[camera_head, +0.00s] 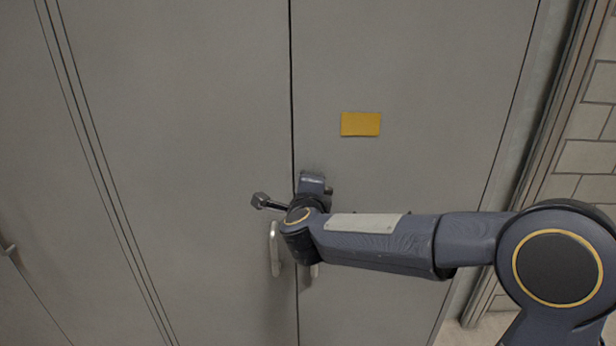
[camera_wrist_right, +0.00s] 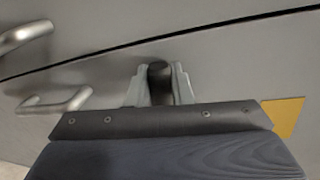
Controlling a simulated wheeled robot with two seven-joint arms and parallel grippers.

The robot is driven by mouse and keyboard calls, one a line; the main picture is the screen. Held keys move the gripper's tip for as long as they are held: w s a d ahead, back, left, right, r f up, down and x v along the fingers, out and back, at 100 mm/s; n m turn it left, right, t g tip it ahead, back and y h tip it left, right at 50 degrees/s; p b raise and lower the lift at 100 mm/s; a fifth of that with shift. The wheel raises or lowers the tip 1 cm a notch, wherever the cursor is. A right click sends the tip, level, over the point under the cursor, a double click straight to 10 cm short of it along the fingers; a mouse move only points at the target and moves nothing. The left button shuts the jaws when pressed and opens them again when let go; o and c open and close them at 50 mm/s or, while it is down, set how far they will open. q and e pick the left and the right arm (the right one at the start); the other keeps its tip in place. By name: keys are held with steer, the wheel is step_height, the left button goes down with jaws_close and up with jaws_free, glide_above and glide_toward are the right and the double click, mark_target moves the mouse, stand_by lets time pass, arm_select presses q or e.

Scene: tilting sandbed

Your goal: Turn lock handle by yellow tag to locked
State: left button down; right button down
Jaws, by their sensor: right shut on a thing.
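The yellow tag (camera_head: 360,123) is a small rectangle on the right-hand grey door, above my right arm. Its edge also shows at the right of the right wrist view (camera_wrist_right: 284,116). The lock handle (camera_wrist_right: 159,76) is a dark, rounded piece below the tag, close to the door seam. My right gripper (camera_wrist_right: 159,88) is shut on it, one pale finger on each side. In the head view my wrist covers most of the handle, so its angle cannot be told. My left gripper is out of view.
Two grey doors meet at a vertical seam (camera_head: 291,90). A metal pull (camera_head: 275,248) stands on the left door beside my wrist. Another pull (camera_head: 314,271) is partly hidden under my arm. A block wall (camera_head: 590,155) is at the right. The left door's face is mostly clear.

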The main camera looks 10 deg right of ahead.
steer(key=shift+f+n+h+p, duration=0.15)
steer(key=shift+n+h+p, duration=0.15)
steer(key=shift+n+p, duration=0.45)
steer(key=shift+n, duration=0.25)
steer(key=c, duration=1.3)
jaws_free()
steer(key=shift+c, duration=0.2)
steer(key=shift+a, duration=0.1)
steer(key=b+v, duration=0.1)
steer(key=v, duration=0.6)
steer(key=shift+s+b, duration=0.35)
steer(key=shift+s, duration=0.05)
